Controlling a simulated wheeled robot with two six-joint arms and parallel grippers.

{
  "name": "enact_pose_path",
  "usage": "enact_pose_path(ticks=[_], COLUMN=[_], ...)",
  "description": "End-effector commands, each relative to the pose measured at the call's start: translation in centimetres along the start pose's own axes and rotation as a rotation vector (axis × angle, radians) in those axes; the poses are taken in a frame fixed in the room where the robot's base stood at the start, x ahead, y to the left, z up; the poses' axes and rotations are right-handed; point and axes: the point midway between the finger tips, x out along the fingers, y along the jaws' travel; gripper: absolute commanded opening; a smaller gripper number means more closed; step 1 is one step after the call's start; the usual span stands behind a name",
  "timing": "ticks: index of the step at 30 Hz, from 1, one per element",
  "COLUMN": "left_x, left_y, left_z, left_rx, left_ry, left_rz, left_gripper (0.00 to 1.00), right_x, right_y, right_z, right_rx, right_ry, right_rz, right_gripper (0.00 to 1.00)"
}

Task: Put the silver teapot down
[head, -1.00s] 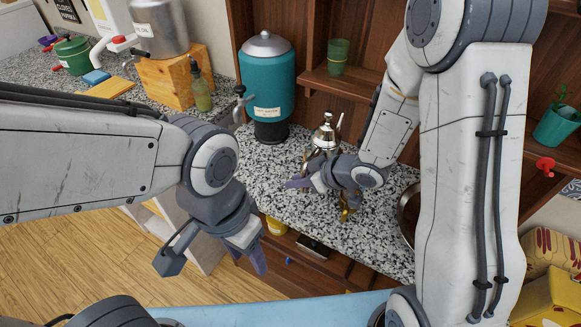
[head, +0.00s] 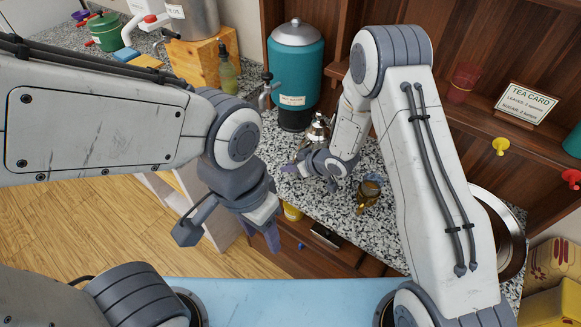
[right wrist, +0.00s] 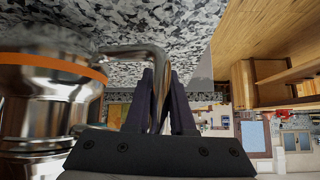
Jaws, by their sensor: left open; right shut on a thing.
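The silver teapot (head: 318,127) is by the front right of the teal hot water urn (head: 295,72), partly hidden behind my right gripper (head: 297,168). In the right wrist view the teapot (right wrist: 45,95) fills the left side, with an orange band around it. My right gripper (right wrist: 160,85) is shut on its bent handle (right wrist: 135,52). The speckled counter shows behind the pot there; I cannot tell whether its base touches it. My left gripper (head: 265,225) is open and empty, in front of the counter's front edge.
An amber jar (head: 368,192) stands on the counter (head: 350,232) right of my right gripper. A metal pan (head: 497,235) lies farther right. A green bottle (head: 228,74) and wooden block (head: 190,60) are left of the urn. Counter around the jar is clear.

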Motion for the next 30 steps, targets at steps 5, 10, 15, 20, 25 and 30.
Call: enact_pose_path(ticks=[5, 10, 15, 20, 25, 30], left_x=[-0.47, -0.40, -0.10, -0.10, -0.10, -0.10], left_y=[0.03, 0.03, 0.01, 0.01, 0.01, 0.01], left_z=[-0.03, -0.02, 0.00, 0.00, 0.00, -0.01], left_rx=[0.000, 0.000, 0.000, 0.000, 0.000, 0.000], left_ry=[0.000, 0.000, 0.000, 0.000, 0.000, 0.000], left_rz=[0.000, 0.000, 0.000, 0.000, 0.000, 0.000], left_gripper=[0.50, 0.50, 0.50, 0.50, 0.50, 0.50], right_x=[0.89, 0.95, 1.18, 1.20, 1.19, 1.18], right_y=[0.08, 0.10, 0.10, 0.06, 0.06, 0.07], right_z=[0.65, 0.66, 0.93, 1.12, 1.12, 1.11], right_rx=[-0.005, -0.006, -0.005, -0.003, -0.003, -0.003], right_ry=[0.006, 0.007, 0.006, 0.002, 0.002, 0.002], right_rz=[0.000, 0.001, 0.001, 0.000, 0.000, 0.000], right_gripper=[0.00, 0.00, 0.00, 0.52, 0.52, 0.52])
